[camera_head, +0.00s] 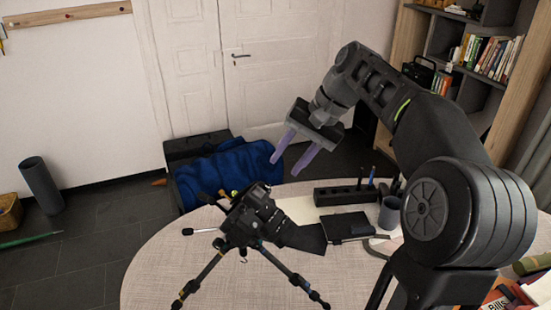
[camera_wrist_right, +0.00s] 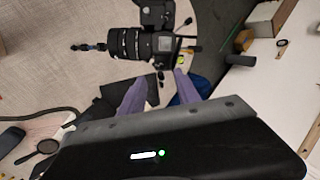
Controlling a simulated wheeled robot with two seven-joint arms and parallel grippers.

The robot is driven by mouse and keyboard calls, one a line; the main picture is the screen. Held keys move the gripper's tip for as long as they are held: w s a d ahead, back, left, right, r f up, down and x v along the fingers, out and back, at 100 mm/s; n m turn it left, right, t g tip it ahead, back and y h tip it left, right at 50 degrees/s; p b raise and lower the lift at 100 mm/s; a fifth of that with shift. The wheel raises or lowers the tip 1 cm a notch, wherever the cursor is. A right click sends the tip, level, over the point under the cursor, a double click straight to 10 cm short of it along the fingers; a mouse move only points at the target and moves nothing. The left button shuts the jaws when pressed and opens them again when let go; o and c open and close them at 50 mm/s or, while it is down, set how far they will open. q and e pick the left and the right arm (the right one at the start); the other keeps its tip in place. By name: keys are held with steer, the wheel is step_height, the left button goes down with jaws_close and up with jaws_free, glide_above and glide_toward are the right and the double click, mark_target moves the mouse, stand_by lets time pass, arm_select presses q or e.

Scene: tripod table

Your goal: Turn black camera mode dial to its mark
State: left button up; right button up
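A black camera (camera_head: 256,209) sits on a small tripod (camera_head: 238,243) on the round table (camera_head: 165,262). It also shows at the top of the right wrist view (camera_wrist_right: 150,38), with its long lens to the left. The mode dial is too small to make out. My right gripper (camera_head: 293,160) is in the air behind and above the camera, its two purple fingers spread apart and empty. In the right wrist view the fingers (camera_wrist_right: 155,82) point towards the camera and do not touch it. My left gripper is not in view.
A dark organizer (camera_head: 345,195) with pens, a black notebook (camera_head: 346,227) and a grey cup (camera_head: 389,212) stand right of the camera. Books (camera_head: 535,290) lie at the right edge. A blue cloth (camera_head: 225,172) lies on a chest behind the table. The table's front left is bare.

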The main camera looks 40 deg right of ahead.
mark_target(268, 185)
steer(key=x, duration=0.7)
steer(key=shift+w+f+b, duration=0.2)
steer(key=shift+f+b, duration=0.05)
steer(key=shift+b, duration=0.1)
stand_by(0.4)
jaws_close()
stand_by(0.4)
